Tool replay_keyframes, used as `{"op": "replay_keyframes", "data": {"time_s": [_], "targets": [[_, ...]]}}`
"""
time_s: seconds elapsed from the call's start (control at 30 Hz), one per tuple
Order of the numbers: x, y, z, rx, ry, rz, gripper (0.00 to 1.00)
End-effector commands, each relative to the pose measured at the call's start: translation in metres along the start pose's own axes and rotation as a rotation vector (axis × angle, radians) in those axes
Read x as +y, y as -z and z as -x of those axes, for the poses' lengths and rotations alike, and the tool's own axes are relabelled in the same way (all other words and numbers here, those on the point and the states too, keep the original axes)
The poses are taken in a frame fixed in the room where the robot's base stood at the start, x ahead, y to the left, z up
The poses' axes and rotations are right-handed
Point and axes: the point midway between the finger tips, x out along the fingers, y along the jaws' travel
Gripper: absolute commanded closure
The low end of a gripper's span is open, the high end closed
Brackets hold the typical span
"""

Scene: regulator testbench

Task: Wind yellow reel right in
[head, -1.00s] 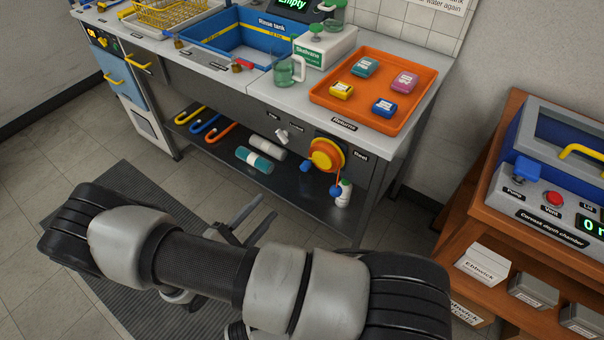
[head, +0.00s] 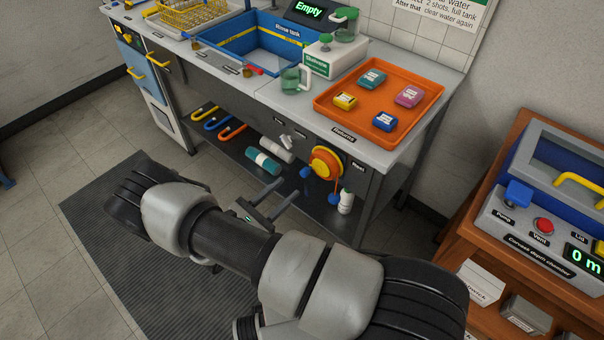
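A blue ball-like piece (head: 333,199) hangs just below the reel, near a white bottle (head: 346,202). My gripper (head: 275,197) is low in front of the bench, left of and below the reel and apart from it. Its two fingers are spread with nothing visible between them. My arm crosses the lower part of the view.
An orange tray (head: 428,111) with several coloured packs sits on the bench top above the reel. A lower shelf holds rolled cylinders (head: 263,161). A wooden cart (head: 450,235) with a blue chamber (head: 560,145) stands at the right. A grey mat (head: 110,220) covers the floor at left.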

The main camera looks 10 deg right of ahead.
Motion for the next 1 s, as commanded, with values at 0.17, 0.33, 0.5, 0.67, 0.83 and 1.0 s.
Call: {"op": "replay_keyframes", "data": {"time_s": [0.17,0.33,0.5,0.67,0.83,1.0], "targets": [[-0.001,0.000,-0.040,-0.003,0.004,0.001,0.62],[-0.001,0.000,-0.066,-0.001,0.001,0.000,0.62],[0.000,0.000,-0.081,-0.001,0.000,-0.001,0.62],[0.000,0.000,-0.084,0.000,-0.001,-0.001,0.62],[0.000,0.000,-0.083,0.000,-0.001,0.000,0.62],[0.000,0.000,-0.083,0.000,-0.001,0.000,0.91]]}}
